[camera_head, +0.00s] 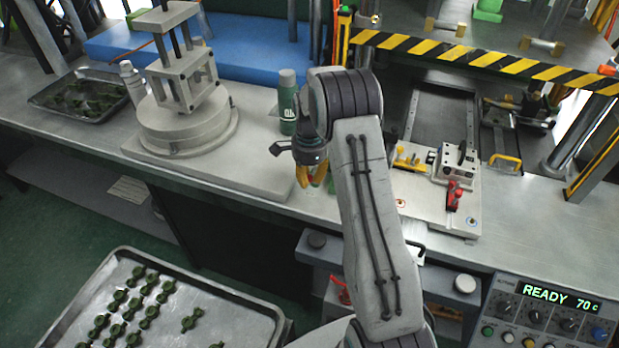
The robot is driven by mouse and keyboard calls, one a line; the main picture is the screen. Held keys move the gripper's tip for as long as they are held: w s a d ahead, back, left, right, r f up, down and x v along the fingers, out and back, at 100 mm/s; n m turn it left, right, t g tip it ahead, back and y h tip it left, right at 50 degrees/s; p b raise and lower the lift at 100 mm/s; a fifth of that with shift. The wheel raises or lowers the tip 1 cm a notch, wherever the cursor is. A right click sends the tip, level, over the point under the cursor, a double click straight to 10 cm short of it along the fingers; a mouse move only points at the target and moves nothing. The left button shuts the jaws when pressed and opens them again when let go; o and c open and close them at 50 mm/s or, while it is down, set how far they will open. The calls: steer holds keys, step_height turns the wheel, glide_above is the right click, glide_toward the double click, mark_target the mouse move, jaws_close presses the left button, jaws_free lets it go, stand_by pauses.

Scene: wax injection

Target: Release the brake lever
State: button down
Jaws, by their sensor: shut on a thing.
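My gripper (310,182) has yellow-orange fingers that point down over the front edge of the workbench, left of my arm's pale link. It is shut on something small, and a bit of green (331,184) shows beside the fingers. The piece's shape is mostly hidden by the fingers and my arm. I cannot tell for sure which thing is the brake lever. A red lever-like handle (453,196) stands on the light fixture plate to the right, apart from my gripper. Another red part (341,290) shows below the bench edge, partly hidden behind my arm.
A tray of green pieces (240,308) lies at lower left; another tray (52,108) is on the bench. A green bottle (287,103) stands behind my gripper. A striped yellow-black bar (480,57) crosses the machine. A control panel (552,318) reads READY 70 C.

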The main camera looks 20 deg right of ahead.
steer(key=shift+f, duration=0.1)
steer(key=m, duration=0.2)
steer(key=w+a+m+b, duration=0.1)
steer(key=shift+w+m, duration=0.25)
steer(key=shift+m, duration=0.15)
steer(key=m, duration=0.1)
steer(key=w+m, duration=0.1)
steer(key=m, duration=0.1)
steer(key=w+m, duration=0.1)
steer(key=shift+a+m, duration=0.25)
steer(key=shift+m, duration=0.05)
steer(key=m, duration=0.1)
steer(key=w+m, duration=0.1)
steer(key=m, duration=0.1)
steer(key=shift+w+d+m, duration=0.1)
steer(key=shift+w+m, duration=0.15)
steer(key=shift+m, duration=0.05)
steer(key=shift+w+d+m+p, duration=0.2)
steer(key=shift+w+m, duration=0.2)
steer(key=shift+m, duration=0.55)
steer(key=shift+w+d+m+p, duration=0.2)
steer(key=shift+w+m, duration=0.15)
steer(key=shift+m, duration=0.6)
steer(key=c, duration=1.1)
jaws_free()
steer(key=shift+w, duration=0.1)
steer(key=shift+c, duration=0.2)
